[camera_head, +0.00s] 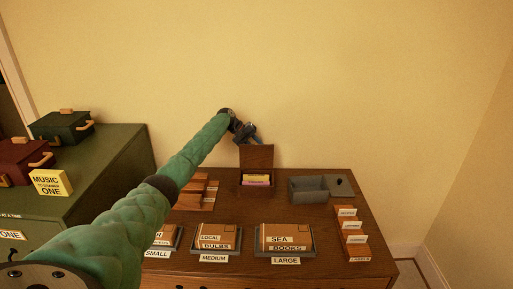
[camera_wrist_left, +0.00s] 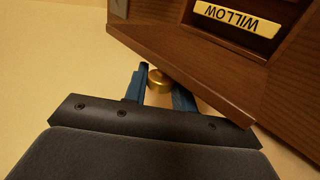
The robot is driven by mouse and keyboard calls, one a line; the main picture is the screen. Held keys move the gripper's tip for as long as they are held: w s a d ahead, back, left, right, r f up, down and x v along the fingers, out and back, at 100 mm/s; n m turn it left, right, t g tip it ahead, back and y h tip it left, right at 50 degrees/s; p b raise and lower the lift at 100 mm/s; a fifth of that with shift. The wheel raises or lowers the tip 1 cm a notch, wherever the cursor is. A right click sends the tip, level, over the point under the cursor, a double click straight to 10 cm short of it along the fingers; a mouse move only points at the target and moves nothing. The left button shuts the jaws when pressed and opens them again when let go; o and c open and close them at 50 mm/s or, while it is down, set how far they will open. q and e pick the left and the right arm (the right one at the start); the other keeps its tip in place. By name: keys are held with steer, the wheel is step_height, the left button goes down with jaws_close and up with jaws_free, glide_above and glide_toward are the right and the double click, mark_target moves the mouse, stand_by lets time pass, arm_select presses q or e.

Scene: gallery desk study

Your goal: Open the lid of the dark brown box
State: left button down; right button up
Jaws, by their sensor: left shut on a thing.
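The dark brown box (camera_head: 257,190) stands at the back of the brown desk. Its lid (camera_head: 257,156) is raised and stands roughly upright at the back, so the inside shows, with yellow and pink items (camera_head: 257,180) in it. My left gripper (camera_head: 250,137) is at the lid's top edge. In the left wrist view its blue fingers (camera_wrist_left: 162,88) are shut on a round brass knob (camera_wrist_left: 158,78) at the edge of the brown wood (camera_wrist_left: 190,55). My right gripper is not in view.
A grey open box (camera_head: 307,190) with its lid beside it stands right of the brown box. Upright cards (camera_head: 350,232) are at the desk's right. Labelled trays (camera_head: 286,252) line the front. A green cabinet (camera_head: 115,165) holding boxes is left; the wall is close behind.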

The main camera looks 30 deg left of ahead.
arm_select(q)
steer(key=shift+w, duration=0.1)
steer(key=shift+f, duration=0.1)
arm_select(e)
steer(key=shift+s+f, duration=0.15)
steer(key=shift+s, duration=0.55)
arm_select(q)
steer(key=c, duration=1.3)
jaws_free()
steer(key=shift+o, duration=0.7)
steer(key=shift+a, duration=0.2)
steer(key=shift+a+r+b, duration=0.25)
steer(key=shift+r+b, duration=0.05)
steer(key=shift+r, duration=0.05)
steer(key=b+v, duration=0.2)
steer(key=v, duration=0.4)
steer(key=shift+s+a+r, duration=0.15)
steer(key=shift+s+r, duration=0.05)
steer(key=shift+r, duration=0.1)
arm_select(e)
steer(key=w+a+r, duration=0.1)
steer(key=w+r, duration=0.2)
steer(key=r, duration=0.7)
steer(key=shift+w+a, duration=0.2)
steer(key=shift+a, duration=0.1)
